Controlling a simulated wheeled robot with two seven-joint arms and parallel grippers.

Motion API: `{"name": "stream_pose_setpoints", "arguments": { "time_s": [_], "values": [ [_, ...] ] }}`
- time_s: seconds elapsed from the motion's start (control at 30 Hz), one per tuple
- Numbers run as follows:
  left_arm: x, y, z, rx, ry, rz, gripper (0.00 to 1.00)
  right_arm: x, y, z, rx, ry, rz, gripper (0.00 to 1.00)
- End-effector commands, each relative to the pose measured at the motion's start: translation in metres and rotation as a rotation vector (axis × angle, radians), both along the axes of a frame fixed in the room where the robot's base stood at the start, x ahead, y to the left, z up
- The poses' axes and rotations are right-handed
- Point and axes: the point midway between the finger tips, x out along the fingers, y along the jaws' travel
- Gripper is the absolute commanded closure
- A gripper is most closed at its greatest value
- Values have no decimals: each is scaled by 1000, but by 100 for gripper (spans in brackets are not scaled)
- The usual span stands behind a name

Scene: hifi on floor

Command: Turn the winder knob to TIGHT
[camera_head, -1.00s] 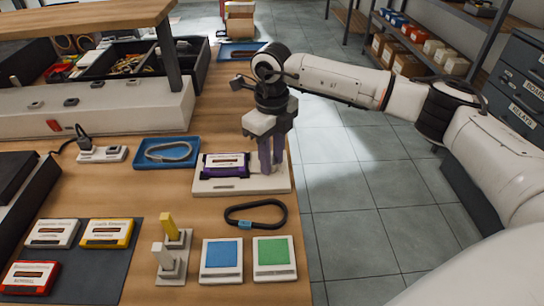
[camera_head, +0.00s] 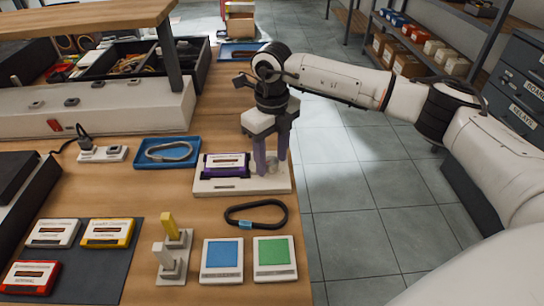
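The winder is a white base (camera_head: 210,186) near the table's right edge. A purple cassette (camera_head: 212,173) with a pale label lies in it. A small pale round knob (camera_head: 266,168) shows at the winder's right end. My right gripper (camera_head: 271,170) points down over that end. Its two purple fingers stand apart, on either side of the knob. I cannot tell if either finger touches it. The knob's marking and the TIGHT label are too small to read. My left gripper is not in view.
A black band (camera_head: 256,225) lies in front of the winder, with blue (camera_head: 221,254) and green (camera_head: 273,252) pads nearer. A blue tray (camera_head: 168,152) holds a pale loop to the left. Two upright levers (camera_head: 172,248) and several cassettes on a dark mat (camera_head: 98,268) are at front left.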

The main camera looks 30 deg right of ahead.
Motion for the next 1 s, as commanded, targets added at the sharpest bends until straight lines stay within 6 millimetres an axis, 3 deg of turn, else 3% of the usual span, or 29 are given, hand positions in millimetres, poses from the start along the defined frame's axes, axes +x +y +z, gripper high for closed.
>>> {"name": "stream_pose_setpoints", "arguments": {
  "time_s": [0.27, 0.7, 1.0],
  "values": [
    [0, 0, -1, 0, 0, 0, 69, 0, 0, 6, 0, 1, 0, 54],
    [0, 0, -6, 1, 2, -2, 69, 0, 0, 85, 0, -1, 1, 54],
    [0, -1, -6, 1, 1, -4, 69, 0, 0, 103, 0, 1, 0, 54]
  ]
}}
